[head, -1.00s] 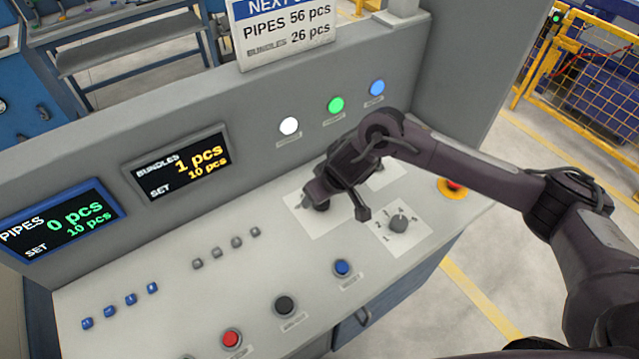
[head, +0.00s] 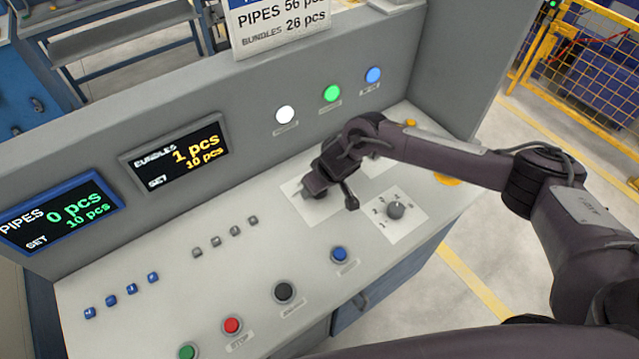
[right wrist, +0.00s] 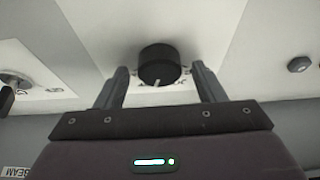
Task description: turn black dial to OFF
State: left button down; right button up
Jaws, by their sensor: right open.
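The black dial (right wrist: 160,63) sits on a white plate (right wrist: 100,45) of the console in the right wrist view. A pale mark shows on its lower edge, pointing down toward the gripper. The lettering around it is mostly unreadable. My right gripper (right wrist: 161,82) is open, with one finger on each side of the dial and small visible gaps. In the head view the right gripper (head: 333,194) is over the white plate and hides most or all of the dial. My left gripper is not in view.
A grey numbered dial (head: 396,210) is close right of the gripper. Blue (head: 340,255), black (head: 284,291) and red (head: 232,325) buttons lie nearer the front. The console's upright back panel (head: 245,105) carries lit lamps and displays behind the gripper.

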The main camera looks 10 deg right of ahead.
jog(key=c, duration=1)
jog(key=n+y, duration=0.1)
jog(key=n, duration=0.2)
jog(key=shift+w+n+g+b, duration=0.1)
jog(key=shift+n+g+b, duration=0.3)
jog(key=n+g+y+b, duration=0.1)
jog(key=n, duration=0.2)
jog(key=shift+d+f+n, duration=0.1)
jog(key=shift+n, duration=0.2)
jog(key=n+g+b, duration=0.1)
jog(key=n+b, duration=0.1)
jog(key=n+g+b, duration=0.1)
jog(key=n+b, duration=0.1)
jog(key=n, duration=0.1)
jog(key=shift+w+y, duration=0.2)
jog(key=shift+y, duration=0.2)
jog(key=shift+n+g+b, duration=0.6)
jog(key=shift+n+b, duration=0.35)
jog(key=shift+n, duration=0.75)
jog(key=shift+o, duration=0.2)
